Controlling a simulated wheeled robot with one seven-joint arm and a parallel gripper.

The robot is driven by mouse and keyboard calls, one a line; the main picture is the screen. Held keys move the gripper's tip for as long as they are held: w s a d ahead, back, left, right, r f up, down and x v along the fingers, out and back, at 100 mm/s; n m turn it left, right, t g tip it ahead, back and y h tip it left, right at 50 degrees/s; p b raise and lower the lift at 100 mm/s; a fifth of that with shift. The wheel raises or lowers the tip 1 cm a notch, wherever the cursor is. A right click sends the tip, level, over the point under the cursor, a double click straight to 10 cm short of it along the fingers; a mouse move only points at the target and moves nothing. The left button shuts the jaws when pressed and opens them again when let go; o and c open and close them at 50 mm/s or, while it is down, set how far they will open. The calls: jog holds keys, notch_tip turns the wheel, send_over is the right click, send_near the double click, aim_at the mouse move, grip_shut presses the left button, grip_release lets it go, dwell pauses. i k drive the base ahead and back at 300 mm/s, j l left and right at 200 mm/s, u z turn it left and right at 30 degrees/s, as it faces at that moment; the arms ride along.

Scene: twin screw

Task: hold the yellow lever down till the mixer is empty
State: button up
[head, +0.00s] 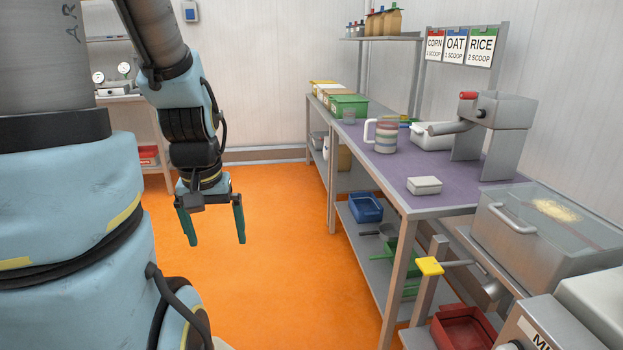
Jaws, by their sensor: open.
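The yellow lever (429,266) is a flat yellow pad at the end of a metal rod, at the lower right in the head view. The rod runs right to the front of the mixer (509,250), a see-through box with a handle on its front. A small heap of pale yellow grains (556,210) shows inside the mixer. My gripper (212,226) is open and empty, pointing down over the orange floor. It is well to the left of the lever and touches nothing.
A red tray (463,328) sits low below the lever. The orange floor (290,250) between my gripper and the bench is clear.

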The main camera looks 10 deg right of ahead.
aim_at(430, 267)
jog(key=z, duration=1.65)
jog(key=i+j+u, duration=0.3)
jog(key=j, duration=0.25)
jog(key=i+j+u, duration=0.25)
jog(key=i+j, duration=0.2)
